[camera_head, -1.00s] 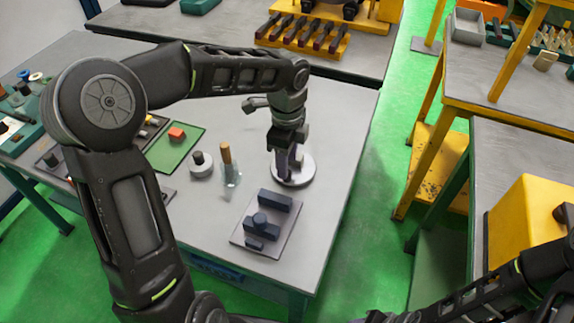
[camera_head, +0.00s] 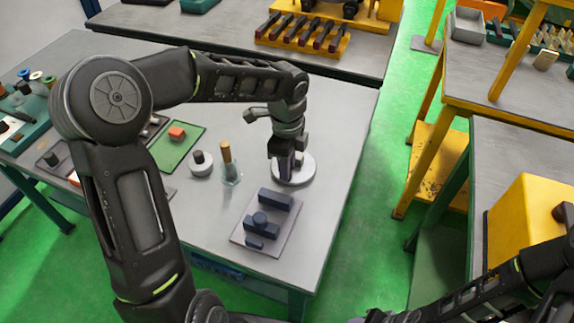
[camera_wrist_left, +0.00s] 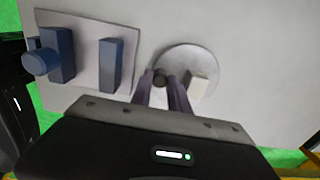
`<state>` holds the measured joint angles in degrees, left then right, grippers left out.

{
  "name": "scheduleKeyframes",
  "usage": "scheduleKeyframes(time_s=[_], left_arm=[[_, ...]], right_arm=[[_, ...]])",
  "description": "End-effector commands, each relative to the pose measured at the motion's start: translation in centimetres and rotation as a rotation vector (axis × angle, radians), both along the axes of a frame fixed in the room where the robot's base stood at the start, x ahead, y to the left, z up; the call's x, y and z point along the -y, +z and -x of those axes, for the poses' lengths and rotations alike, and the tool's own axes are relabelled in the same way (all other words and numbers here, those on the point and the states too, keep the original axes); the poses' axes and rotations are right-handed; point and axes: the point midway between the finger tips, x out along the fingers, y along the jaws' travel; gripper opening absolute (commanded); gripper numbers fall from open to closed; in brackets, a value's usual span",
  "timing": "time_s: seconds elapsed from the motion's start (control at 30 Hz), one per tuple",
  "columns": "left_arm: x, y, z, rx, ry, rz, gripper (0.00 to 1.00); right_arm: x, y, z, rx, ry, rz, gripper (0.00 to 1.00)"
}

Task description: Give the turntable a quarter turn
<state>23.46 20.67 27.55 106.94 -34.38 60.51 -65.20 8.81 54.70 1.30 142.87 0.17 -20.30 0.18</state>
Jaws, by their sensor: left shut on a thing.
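The turntable is a pale round disc (camera_head: 303,174) on the grey table; it also shows in the left wrist view (camera_wrist_left: 207,65). It carries a small light block (camera_wrist_left: 199,87) and a dark upright peg (camera_wrist_left: 160,77) near its rim. My left gripper (camera_head: 286,176) comes down over the left part of the disc. In the left wrist view its two fingers (camera_wrist_left: 162,90) are closed around the dark peg. In the head view the gripper hides the peg. My right arm shows at the bottom right, but its jaws are not visible.
A grey plate (camera_head: 240,238) with dark blue blocks lies in front of the turntable. A glass jar with a wooden-handled brush (camera_head: 230,172), a small round pot (camera_head: 201,164) and a green mat (camera_head: 185,147) are to the left. The table's right edge is close.

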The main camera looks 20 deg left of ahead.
Motion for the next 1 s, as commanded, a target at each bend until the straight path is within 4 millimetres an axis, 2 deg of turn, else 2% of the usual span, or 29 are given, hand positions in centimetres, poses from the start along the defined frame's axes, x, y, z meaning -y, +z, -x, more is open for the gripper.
scheduleKeyframes(time_s=[0.63,1.0], left_arm=[[0.13,0.01,-0.04,0.001,0.019,0.0,0.0],[0.66,-0.06,-0.12,0.002,0.127,0.001,0.0]], right_arm=[[0.0,-0.13,-0.02,0.0,0.0,0.0,0.49],[-0.04,-0.72,-0.09,0.003,0.001,-0.002,0.49]])
